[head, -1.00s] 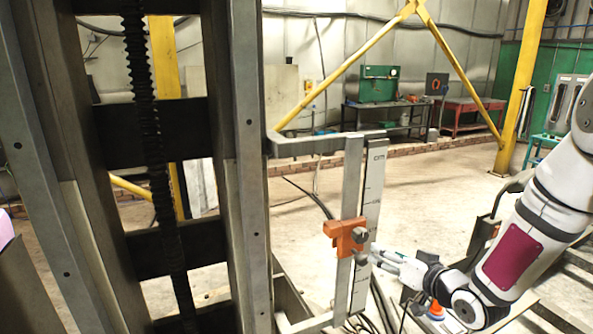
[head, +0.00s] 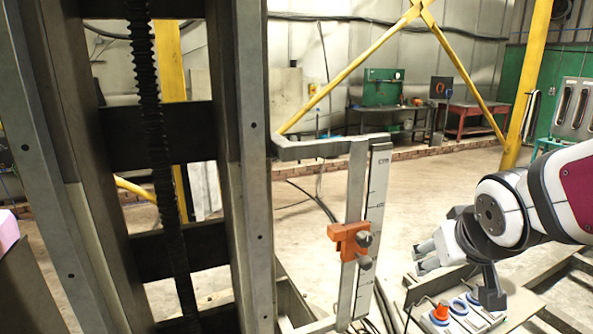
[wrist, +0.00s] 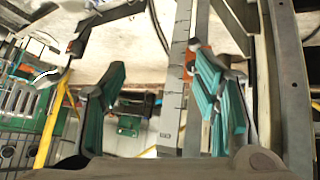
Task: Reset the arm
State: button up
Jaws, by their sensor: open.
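My gripper (head: 428,257) is in the head view to the right of the scale post, with clear space between it and the orange clamp. In the wrist view my gripper (wrist: 160,105) shows two teal-padded fingers spread wide, with nothing held between them. The orange clamp (head: 347,238) with its grey knobs sits on the upright scale post (head: 375,215). In the wrist view part of the orange clamp (wrist: 190,62) shows behind the right finger, and the scale (wrist: 174,90) runs between the fingers.
The tall steel column (head: 250,170) fills the left of the head view. A control panel (head: 462,312) with an orange-red knob and blue-rimmed parts lies below my gripper. A green cabinet (head: 383,87), a red table (head: 475,115) and yellow beams stand far behind. The floor behind the post is open.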

jog(key=s+a+r+g+y, duration=0.1)
jog(key=s+a, duration=0.1)
jog(key=s, duration=0.6)
jog(key=s+a+r+g+y, duration=0.1)
jog(key=s+a+g, duration=0.1)
jog(key=s, duration=0.6)
jog(key=shift+s+a+r, duration=0.2)
jog(key=shift+s+a, duration=0.15)
jog(key=shift+a, duration=0.35)
